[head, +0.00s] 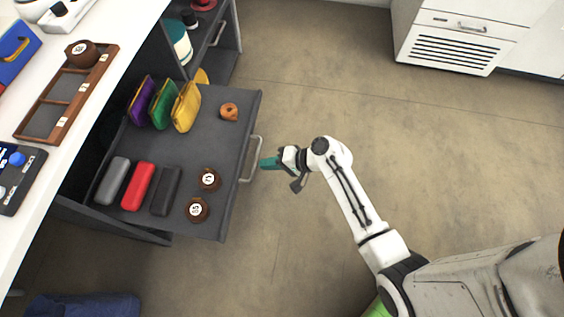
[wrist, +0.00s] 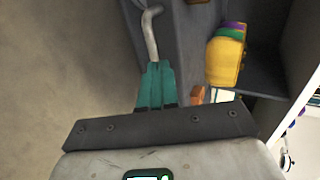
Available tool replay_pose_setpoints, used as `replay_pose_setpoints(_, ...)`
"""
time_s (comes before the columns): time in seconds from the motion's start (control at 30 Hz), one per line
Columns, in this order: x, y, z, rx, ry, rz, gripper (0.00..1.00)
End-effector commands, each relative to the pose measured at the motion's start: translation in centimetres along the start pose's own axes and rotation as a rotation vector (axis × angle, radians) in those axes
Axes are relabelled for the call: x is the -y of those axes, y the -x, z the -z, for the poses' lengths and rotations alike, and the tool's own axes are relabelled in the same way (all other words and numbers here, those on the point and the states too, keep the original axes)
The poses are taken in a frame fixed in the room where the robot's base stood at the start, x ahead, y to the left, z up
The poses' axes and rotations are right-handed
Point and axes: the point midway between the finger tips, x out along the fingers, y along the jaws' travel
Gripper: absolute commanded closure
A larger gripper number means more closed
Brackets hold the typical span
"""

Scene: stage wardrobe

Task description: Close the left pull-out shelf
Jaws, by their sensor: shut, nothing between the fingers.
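The pull-out shelf (head: 218,150) is a dark grey tray, drawn well out from under the white counter. A pale bar handle (head: 252,158) is on its front edge; it also shows in the wrist view (wrist: 151,35). My gripper (head: 263,163) has teal fingers and is just to the right of the handle in the head view. In the wrist view the shut fingers (wrist: 155,75) point at the handle's end. Whether they touch it I cannot tell. Nothing shows between them.
On the shelf are purple, green and yellow pouches (head: 186,106), grey, red and black cases (head: 138,186), an orange ring-like item (head: 229,112) and two brown round weights (head: 209,179). A wooden tray (head: 68,92) lies on the counter. The floor to the right is clear.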

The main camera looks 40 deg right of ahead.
Motion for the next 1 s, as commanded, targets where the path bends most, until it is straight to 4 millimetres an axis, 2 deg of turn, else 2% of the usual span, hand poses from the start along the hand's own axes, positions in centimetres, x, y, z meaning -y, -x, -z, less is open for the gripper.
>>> replay_pose_setpoints(0.03,-0.2,-1.2,0.0,0.002,0.001,0.0,1.0)
replay_pose_setpoints(0.1,0.2,-2.2,0.0,0.001,0.003,0.0,1.0)
replay_pose_setpoints(0.3,1.5,-4.3,0.0,0.001,0.002,0.0,1.0)
replay_pose_setpoints(1.0,2.3,-5.5,-0.1,0.002,0.001,0.0,1.0)
